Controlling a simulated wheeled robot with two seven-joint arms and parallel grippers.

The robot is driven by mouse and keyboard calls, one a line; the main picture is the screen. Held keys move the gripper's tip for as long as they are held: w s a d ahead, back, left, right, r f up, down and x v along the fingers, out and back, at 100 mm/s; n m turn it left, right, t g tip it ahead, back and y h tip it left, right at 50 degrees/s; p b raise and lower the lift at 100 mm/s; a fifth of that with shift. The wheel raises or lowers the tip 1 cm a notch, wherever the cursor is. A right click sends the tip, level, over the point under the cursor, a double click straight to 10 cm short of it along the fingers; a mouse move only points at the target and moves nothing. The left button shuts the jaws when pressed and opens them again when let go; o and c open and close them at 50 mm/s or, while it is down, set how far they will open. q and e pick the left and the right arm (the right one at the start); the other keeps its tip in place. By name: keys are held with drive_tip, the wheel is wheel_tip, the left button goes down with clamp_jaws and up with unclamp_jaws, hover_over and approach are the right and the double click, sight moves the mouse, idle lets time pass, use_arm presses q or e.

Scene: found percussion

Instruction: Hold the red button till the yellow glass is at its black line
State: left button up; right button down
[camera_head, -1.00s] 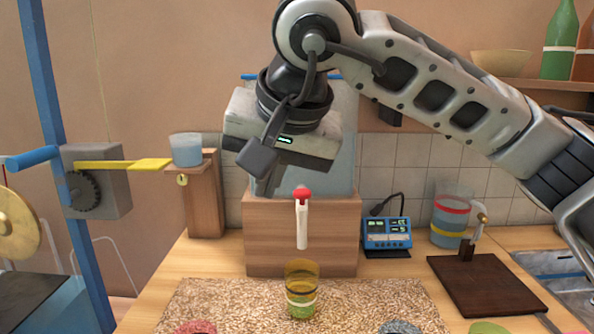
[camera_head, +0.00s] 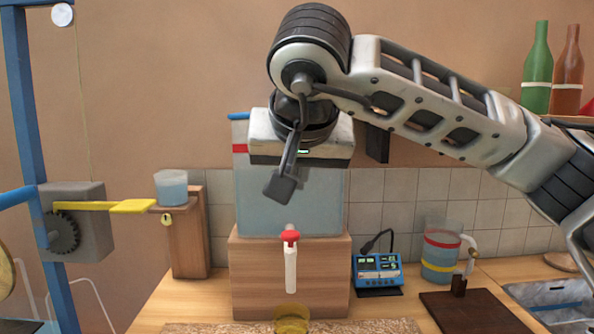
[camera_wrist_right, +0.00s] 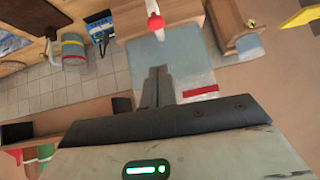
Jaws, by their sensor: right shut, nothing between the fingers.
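The red button (camera_head: 290,236) sits on top of a white spout on the front of a wooden box, below a clear tank (camera_head: 290,200). The yellow glass (camera_head: 292,322) stands under the spout. Only its top shows at the lower edge of the head view, so its black line and liquid level are cut off. My right gripper (camera_wrist_right: 158,72) is shut and empty in the right wrist view, in front of the tank, with its fingertips apart from the red button (camera_wrist_right: 155,25). My left gripper is not in view.
A cup (camera_head: 171,187) stands on a wooden post at left, beside a yellow paddle (camera_head: 131,206). A blue meter (camera_head: 377,271), a banded jug (camera_head: 440,258) and a dark board (camera_head: 470,312) stand right of the box. Bottles (camera_head: 537,75) stand on the upper right shelf.

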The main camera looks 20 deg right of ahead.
sight(291, 231)
use_arm(q)
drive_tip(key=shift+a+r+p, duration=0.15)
drive_tip(key=shift+p, duration=0.4)
use_arm(e)
drive_tip(key=w+f, duration=0.4)
drive_tip(key=f, duration=0.4)
drive_tip(key=shift+w+d+f, duration=0.15)
drive_tip(key=shift+d, duration=0.2)
